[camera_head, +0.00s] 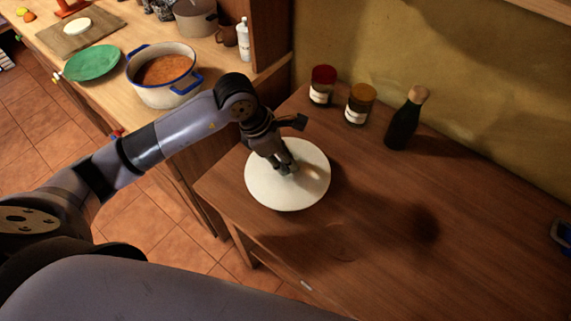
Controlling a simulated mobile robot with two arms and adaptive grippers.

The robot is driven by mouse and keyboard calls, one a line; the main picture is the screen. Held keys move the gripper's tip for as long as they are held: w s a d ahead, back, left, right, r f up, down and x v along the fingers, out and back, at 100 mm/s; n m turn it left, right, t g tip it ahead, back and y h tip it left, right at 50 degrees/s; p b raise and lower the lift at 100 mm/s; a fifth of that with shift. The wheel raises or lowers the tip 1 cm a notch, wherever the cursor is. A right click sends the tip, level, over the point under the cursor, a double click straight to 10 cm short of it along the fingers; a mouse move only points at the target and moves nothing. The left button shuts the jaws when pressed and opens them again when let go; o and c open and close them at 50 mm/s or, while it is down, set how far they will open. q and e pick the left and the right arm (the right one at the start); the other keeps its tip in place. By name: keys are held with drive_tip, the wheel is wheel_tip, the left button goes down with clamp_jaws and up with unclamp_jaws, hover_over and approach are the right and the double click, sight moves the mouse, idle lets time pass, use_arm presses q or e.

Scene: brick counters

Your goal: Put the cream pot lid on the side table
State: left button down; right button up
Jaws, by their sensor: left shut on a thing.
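The cream pot lid (300,193) is a pale round disc over the left part of the brown wooden side table (390,240). My left gripper (287,169) points down at the lid's middle and is shut on it. The fingers hide the lid's knob. I cannot tell whether the lid touches the table top or is held just above it. My right gripper is not in view.
Two labelled jars (359,105) and a dark bottle (404,120) stand at the table's back by the wall. On the left counter are a white pot (165,90) with orange food and a green plate (92,63).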

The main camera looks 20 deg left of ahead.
use_arm(q)
wheel_tip(320, 180, down, 4)
drive_tip(key=shift+r+p, duration=0.15)
drive_tip(key=shift+p, duration=0.2)
drive_tip(key=shift+f, duration=0.2)
drive_tip(key=shift+f, duration=0.15)
drive_tip(key=c, duration=1.3)
unclamp_jaws()
